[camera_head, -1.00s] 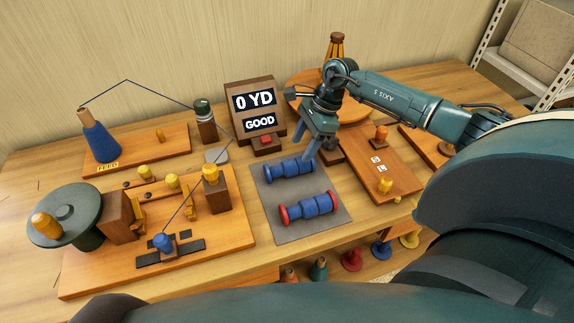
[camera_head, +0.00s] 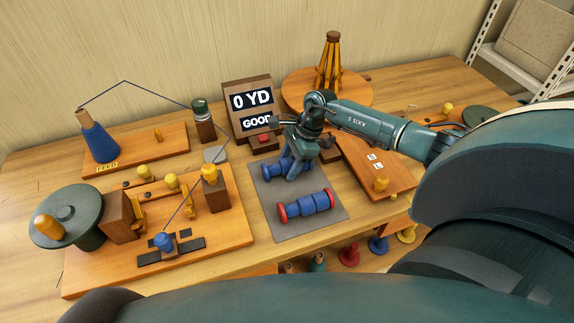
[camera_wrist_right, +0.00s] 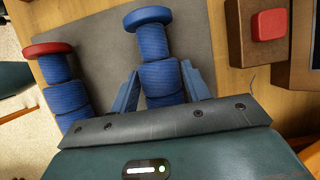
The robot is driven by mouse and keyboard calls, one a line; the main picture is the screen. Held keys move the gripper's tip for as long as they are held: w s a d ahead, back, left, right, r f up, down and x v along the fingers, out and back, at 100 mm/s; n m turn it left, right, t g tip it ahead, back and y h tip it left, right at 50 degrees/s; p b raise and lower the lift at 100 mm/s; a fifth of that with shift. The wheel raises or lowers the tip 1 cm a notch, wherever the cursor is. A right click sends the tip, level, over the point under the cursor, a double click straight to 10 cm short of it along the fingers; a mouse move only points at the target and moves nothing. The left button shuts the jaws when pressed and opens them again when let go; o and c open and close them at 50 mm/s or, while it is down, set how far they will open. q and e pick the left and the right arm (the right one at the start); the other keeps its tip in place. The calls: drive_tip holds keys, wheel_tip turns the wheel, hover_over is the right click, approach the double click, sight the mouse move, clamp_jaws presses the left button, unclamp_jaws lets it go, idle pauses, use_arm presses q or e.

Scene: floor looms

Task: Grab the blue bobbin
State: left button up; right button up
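The blue bobbin (camera_head: 267,171) lies on the grey mat (camera_head: 323,231), behind the red-ended bobbin. My right gripper (camera_head: 297,172) is down over it and hides its middle and right part in the head view. In the right wrist view the blue-flanged bobbin (camera_wrist_right: 152,42) runs between the two blue fingers of the right gripper (camera_wrist_right: 161,88). One finger is on each side, close to the thread. The fingers look open around it, and the bobbin rests on the mat. My left gripper is not in view.
A blue bobbin with red ends (camera_head: 308,205) lies parallel in front, with another view at the wrist (camera_wrist_right: 60,75). The display box (camera_head: 251,108) with a red button stands just behind. A wooden board (camera_head: 378,165) is at the right, the winder board (camera_head: 225,228) at the left.

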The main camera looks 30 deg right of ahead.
drive_tip(key=c, duration=0.9)
drive_tip(key=shift+r, duration=0.15)
